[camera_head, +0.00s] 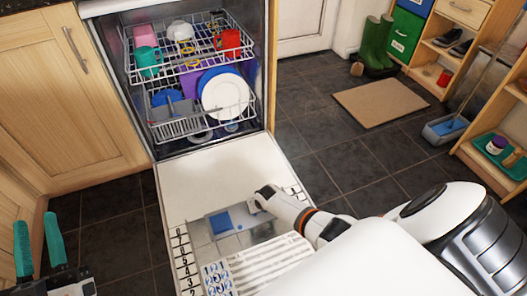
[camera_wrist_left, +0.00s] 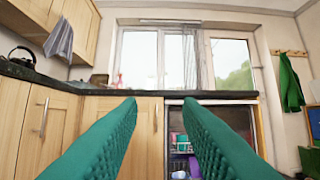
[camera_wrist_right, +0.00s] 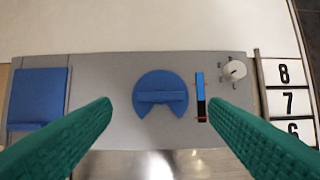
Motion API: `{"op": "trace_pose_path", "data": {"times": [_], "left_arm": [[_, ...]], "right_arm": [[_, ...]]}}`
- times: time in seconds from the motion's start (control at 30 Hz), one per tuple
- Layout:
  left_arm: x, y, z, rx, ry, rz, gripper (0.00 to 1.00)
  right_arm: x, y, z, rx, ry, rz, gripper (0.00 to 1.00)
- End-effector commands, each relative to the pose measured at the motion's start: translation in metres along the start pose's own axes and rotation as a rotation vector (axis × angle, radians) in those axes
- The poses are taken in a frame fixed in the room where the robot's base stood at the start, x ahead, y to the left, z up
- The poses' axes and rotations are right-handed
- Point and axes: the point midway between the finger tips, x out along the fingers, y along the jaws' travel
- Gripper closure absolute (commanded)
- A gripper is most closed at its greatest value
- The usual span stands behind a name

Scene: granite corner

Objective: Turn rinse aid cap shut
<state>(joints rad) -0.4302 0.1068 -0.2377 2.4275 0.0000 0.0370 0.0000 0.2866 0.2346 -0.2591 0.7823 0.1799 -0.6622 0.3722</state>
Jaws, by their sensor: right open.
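The rinse aid cap (camera_wrist_right: 160,95) is a blue round disc with a raised bar across it and a wedge-shaped notch at its lower edge. It sits on the grey dispenser panel (camera_wrist_right: 105,75) of the lowered dishwasher door (camera_head: 215,175). The bar runs nearly level in the right wrist view. My right gripper (camera_wrist_right: 159,104) is open, with one green finger on each side of the cap and a gap to both; in the head view my right arm hides the cap. My left gripper (camera_head: 36,230) is open and empty at the lower left, away from the door.
A blue square lid (camera_wrist_right: 38,98) lies left of the cap; a red-and-blue strip (camera_wrist_right: 200,95) and a small white dial (camera_wrist_right: 233,70) lie right. Numbered tiles (camera_wrist_right: 285,100) line the door edge. Racks of dishes (camera_head: 190,75) stand inside the dishwasher.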

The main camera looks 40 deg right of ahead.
Motion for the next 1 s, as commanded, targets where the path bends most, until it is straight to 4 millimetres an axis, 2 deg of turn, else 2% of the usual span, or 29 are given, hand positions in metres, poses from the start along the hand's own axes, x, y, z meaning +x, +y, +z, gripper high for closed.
{"op": "trace_pose_path", "data": {"times": [0.27,0.47,0.7,1.0], "left_arm": [[-0.010,0.008,-0.045,0.011,0.332,0.018,0.68],[-0.031,0.014,-0.076,0.015,0.570,0.032,0.68],[-0.067,0.020,-0.104,0.017,0.855,0.050,0.68],[-0.125,0.027,-0.123,0.015,1.204,0.076,0.68]], "right_arm": [[-0.020,0.000,0.001,0.000,0.000,0.000,0.31],[-0.033,0.000,0.000,-0.001,0.000,-0.001,0.31],[-0.050,0.000,0.000,-0.001,0.001,0.000,0.31],[-0.071,0.000,0.001,0.001,0.000,0.000,0.31]]}}
